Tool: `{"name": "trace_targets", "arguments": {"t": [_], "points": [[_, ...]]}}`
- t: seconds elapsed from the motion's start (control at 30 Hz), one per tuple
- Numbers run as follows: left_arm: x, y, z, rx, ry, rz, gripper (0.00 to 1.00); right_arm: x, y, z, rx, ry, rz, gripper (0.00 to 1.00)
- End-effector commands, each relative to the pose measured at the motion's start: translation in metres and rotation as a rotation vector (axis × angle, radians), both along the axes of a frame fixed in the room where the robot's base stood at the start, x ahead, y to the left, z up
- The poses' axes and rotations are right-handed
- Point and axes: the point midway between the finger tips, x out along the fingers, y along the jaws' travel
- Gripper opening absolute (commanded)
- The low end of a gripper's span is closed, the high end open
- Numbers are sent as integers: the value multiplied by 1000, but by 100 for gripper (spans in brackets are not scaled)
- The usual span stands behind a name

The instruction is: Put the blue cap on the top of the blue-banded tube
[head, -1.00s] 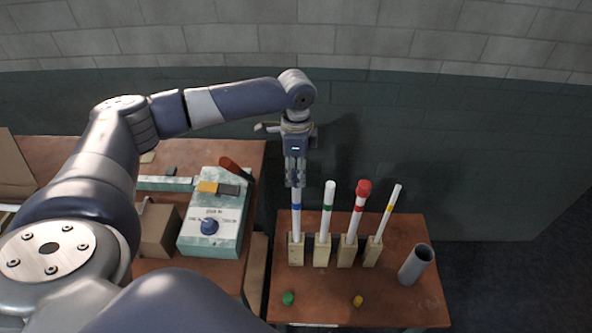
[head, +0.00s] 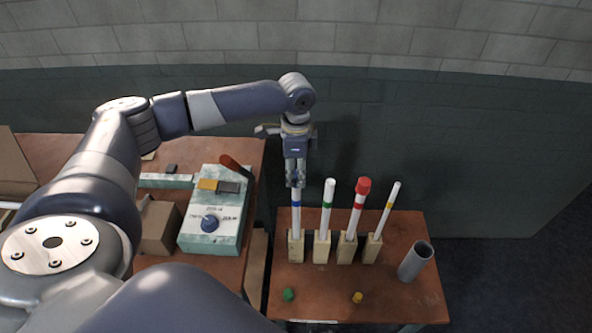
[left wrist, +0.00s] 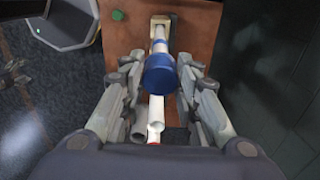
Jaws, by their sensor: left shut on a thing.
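The blue-banded tube (head: 296,222) is white and stands upright in the leftmost wooden block (head: 296,248). My left gripper (head: 295,181) points down right over its top. In the left wrist view the blue cap (left wrist: 160,75) sits between the fingers of my left gripper (left wrist: 160,84), which is shut on it. The cap overlaps the tube's upper end there, with the blue band showing behind it. The fingers hide the cap in the head view, and I cannot tell whether it is seated on the tube. My right gripper is not in view.
To the right stand a green-banded tube (head: 328,210), a red-capped tube (head: 357,215), a leaning yellow-banded tube (head: 386,215) and a grey cylinder (head: 415,262). A green cap (head: 289,294) and a yellow cap (head: 357,297) lie on the table's front part. A dial box (head: 212,240) stands left.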

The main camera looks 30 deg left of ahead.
Motion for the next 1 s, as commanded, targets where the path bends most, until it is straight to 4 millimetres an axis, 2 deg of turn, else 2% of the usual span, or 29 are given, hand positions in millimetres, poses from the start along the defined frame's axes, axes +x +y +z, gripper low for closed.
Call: {"name": "trace_targets", "arguments": {"t": [1.0], "points": [[0, 0, -12, 0, 1, 0, 20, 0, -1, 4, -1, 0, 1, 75]]}}
